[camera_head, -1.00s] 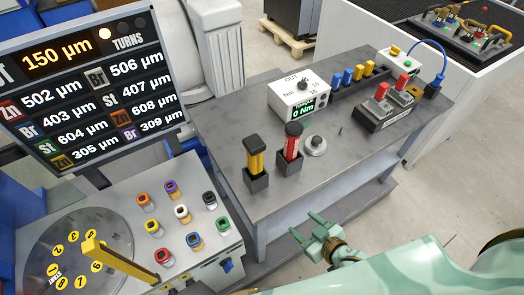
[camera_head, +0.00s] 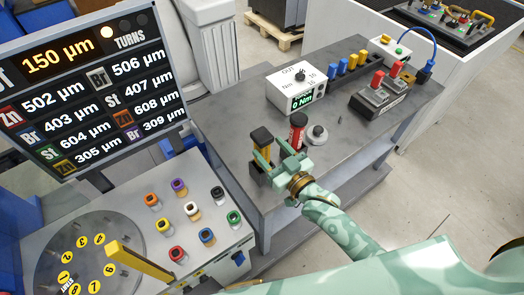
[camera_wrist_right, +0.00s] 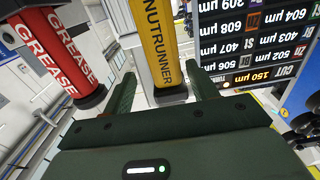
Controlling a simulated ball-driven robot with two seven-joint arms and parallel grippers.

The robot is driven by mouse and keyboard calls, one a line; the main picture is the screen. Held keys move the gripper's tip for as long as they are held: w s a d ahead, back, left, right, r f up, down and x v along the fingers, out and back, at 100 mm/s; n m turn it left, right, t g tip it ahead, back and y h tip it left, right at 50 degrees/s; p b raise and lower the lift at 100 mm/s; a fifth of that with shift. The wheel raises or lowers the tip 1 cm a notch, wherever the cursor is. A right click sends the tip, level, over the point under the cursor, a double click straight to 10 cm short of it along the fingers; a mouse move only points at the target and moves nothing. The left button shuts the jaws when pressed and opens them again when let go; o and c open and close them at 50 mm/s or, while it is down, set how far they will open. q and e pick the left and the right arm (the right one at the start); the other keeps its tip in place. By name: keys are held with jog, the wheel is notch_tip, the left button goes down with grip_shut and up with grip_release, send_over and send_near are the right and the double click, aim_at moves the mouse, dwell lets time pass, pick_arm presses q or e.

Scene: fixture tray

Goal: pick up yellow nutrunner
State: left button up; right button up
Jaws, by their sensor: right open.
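The yellow nutrunner (camera_head: 265,155) stands upright in a dark holder at the near edge of the grey bench, its dark top showing. In the right wrist view the nutrunner (camera_wrist_right: 157,40), with its label, rises between my two green fingers. My right gripper (camera_head: 271,161) is open, with its fingers around or just before the nutrunner; I cannot tell whether they touch it. The right gripper also shows in the right wrist view (camera_wrist_right: 164,90). My left gripper is not in view.
A red grease tool (camera_head: 298,131) stands close to the right of the nutrunner; it also shows in the right wrist view (camera_wrist_right: 52,50). A grey round knob (camera_head: 317,135) and a white torque box (camera_head: 296,92) are farther back. A panel with coloured sockets (camera_head: 192,210) lies at the left.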

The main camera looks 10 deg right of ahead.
jog(key=x, duration=0.3)
jog(key=f+x, duration=0.1)
jog(key=x, duration=0.1)
jog(key=shift+a, duration=0.45)
jog(key=shift+s, duration=0.1)
jog(key=shift+c, duration=0.9)
jog(key=c, duration=1)
jog(key=shift+r, duration=0.15)
